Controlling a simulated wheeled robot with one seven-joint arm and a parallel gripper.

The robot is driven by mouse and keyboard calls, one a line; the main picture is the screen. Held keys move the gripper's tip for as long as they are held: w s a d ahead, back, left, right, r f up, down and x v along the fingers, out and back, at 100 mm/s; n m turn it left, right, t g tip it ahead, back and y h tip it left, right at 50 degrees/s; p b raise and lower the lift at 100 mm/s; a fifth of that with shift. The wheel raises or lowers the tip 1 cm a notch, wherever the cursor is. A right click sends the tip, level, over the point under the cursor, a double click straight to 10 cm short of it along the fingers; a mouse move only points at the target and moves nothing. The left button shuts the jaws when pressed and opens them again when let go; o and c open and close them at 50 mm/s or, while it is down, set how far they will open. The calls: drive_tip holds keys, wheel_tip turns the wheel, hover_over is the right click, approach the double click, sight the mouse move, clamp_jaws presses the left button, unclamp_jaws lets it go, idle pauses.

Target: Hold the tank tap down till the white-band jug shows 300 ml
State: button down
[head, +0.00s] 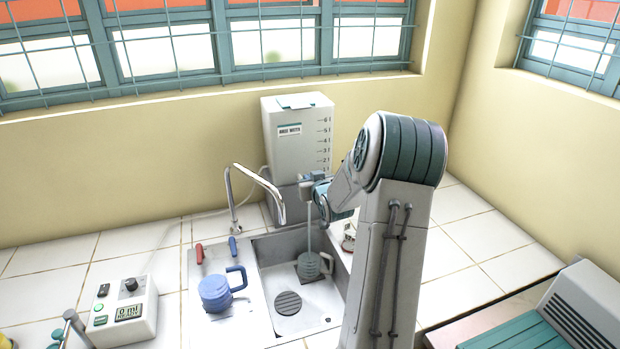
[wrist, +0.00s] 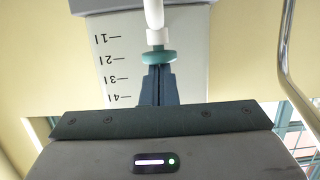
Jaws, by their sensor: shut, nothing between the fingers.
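The white tank (head: 297,135), with a label and a graduated scale, stands at the back of the sink. Its tap, with a teal disc (wrist: 158,57) on a white stem, shows in the wrist view. My gripper (wrist: 159,84) is shut and empty, its fingertips at the teal disc and apparently touching it; in the head view my gripper (head: 312,187) is at the tank's front. A pale, thin stream (head: 308,230) runs down from the tap to a grey-green jug (head: 314,266) in the sink basin. I cannot make out a white band or the level in this jug.
A blue jug (head: 215,291) stands on the board left of the basin. A curved faucet (head: 253,180) with red and blue handles rises behind it. A white box with a display (head: 124,311), apparently reading 0 ml, sits at the left. A grey vented unit (head: 585,305) is at the right.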

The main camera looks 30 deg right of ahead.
wheel_tip(320, 180, up, 3)
drive_tip(key=shift+f+p, duration=0.1)
drive_tip(key=shift+p, duration=0.3)
drive_tip(key=b+v, duration=0.2)
drive_tip(key=v, duration=0.8)
drive_tip(key=shift+r+b, duration=0.4)
drive_tip(key=s+a+n+g, duration=0.1)
drive_tip(key=s+a+g, duration=0.45)
drive_tip(key=a, duration=0.85)
drive_tip(key=s+a+n+g+y, duration=0.1)
drive_tip(key=s+a+g, duration=0.1)
drive_tip(key=s+a, duration=0.5)
drive_tip(key=s+a+n+g+y, duration=0.1)
drive_tip(key=s+a+g+y, duration=0.1)
drive_tip(key=s+a, duration=0.5)
drive_tip(key=s+g, duration=0.1)
drive_tip(key=s, duration=0.4)
drive_tip(key=shift+s+a+f+y, duration=0.2)
drive_tip(key=shift+f+y, duration=0.1)
drive_tip(key=shift+f, duration=0.1)
drive_tip(key=shift+d+g, duration=0.15)
drive_tip(key=shift+g, duration=0.1)
